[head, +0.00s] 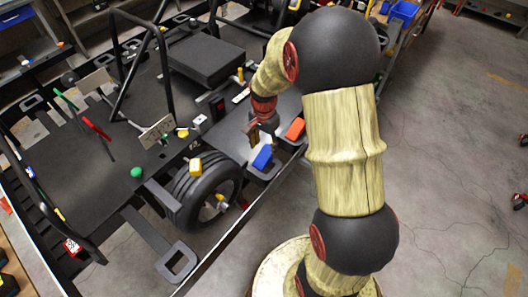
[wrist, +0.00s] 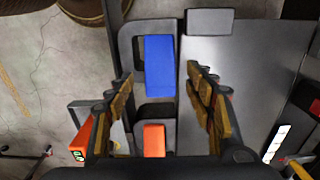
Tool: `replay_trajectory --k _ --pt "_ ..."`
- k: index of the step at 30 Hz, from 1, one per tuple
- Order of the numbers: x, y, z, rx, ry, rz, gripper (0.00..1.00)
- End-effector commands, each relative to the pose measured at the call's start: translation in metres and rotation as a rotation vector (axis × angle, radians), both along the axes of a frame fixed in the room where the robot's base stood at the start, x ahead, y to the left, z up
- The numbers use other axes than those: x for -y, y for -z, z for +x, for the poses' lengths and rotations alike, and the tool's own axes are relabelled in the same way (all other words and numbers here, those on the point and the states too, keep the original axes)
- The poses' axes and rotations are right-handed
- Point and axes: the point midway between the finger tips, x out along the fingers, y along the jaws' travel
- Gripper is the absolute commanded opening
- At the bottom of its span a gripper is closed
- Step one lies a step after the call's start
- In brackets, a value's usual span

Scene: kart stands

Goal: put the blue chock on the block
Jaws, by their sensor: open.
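The blue chock (head: 262,157) lies on the dark side ledge of the kart in the head view. In the wrist view the blue chock (wrist: 159,66) lies lengthwise on a dark slotted frame. My gripper (head: 259,136) points down above and beside it, open and empty. In the wrist view the open fingers (wrist: 158,76) lie to either side of the chock's lower part, seemingly still above it. A dark grey block (wrist: 210,22) sits up and right of the chock, its top bare; I cannot pick it out clearly in the head view.
An orange chock (head: 295,129) lies on the same ledge, also seen in the wrist view (wrist: 154,140). Open floor (head: 460,150) lies to the right.

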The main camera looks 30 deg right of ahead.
Motion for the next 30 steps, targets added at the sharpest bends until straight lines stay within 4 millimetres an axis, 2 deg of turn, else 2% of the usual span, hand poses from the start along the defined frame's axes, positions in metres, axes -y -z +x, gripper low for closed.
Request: replay_trajectory --k 1,3,14,17,20,24,30 --pt "0.000 -0.013 0.001 0.004 0.000 -0.001 0.54" --pt "0.000 -0.026 0.001 0.003 0.000 -0.001 0.54" --pt "-0.003 -0.066 -0.001 0.010 -0.019 -0.003 0.54" --pt "-0.014 -0.090 -0.007 0.041 -0.093 -0.014 0.54" --pt "-0.034 -0.129 -0.021 0.094 -0.224 -0.034 0.54" --pt "-0.066 -0.183 -0.054 0.179 -0.452 -0.077 0.54" --pt "-0.106 -0.238 -0.114 0.293 -0.775 -0.157 0.54"
